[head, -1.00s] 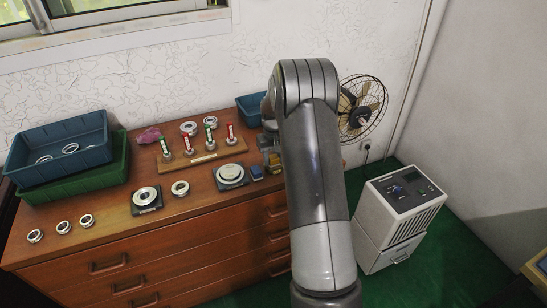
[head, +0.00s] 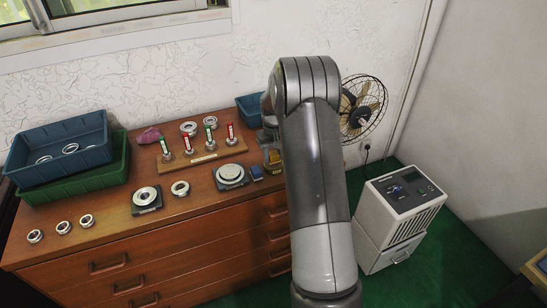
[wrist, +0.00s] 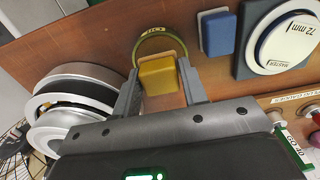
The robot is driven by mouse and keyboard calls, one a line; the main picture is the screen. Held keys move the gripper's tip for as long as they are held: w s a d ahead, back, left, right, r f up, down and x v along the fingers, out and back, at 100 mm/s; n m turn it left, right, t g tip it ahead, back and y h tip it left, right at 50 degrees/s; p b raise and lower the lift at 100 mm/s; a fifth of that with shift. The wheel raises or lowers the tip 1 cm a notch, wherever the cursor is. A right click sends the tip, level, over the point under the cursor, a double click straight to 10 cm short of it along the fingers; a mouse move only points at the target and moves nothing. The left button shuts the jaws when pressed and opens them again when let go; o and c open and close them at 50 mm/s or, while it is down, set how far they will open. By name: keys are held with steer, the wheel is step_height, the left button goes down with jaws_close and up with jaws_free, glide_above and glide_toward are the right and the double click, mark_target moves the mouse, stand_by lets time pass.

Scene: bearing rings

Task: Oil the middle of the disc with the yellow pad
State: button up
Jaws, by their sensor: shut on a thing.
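My gripper (wrist: 160,88) is shut on the yellow pad (wrist: 158,76), a small block between its two fingers. The pad is over or at the edge of a round dish with a yellow-green rim marked OIL (wrist: 152,33); I cannot tell whether it touches it. A white disc marked 72 mm MASTER (wrist: 290,38) lies on a dark square base to the right in the wrist view. It also shows on the dresser in the head view (head: 230,172). In the head view my arm hides much of the gripper and dish.
A blue pad (wrist: 217,33) lies between dish and disc. A wooden rack (head: 203,157) with upright red and green labelled gauges stands behind the disc. A ring on a dark block (head: 146,197) and loose rings lie left. A round silver object (wrist: 75,105) is close beside my gripper.

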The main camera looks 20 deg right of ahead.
mark_target(273, 153)
steer(key=shift+r, duration=2.65)
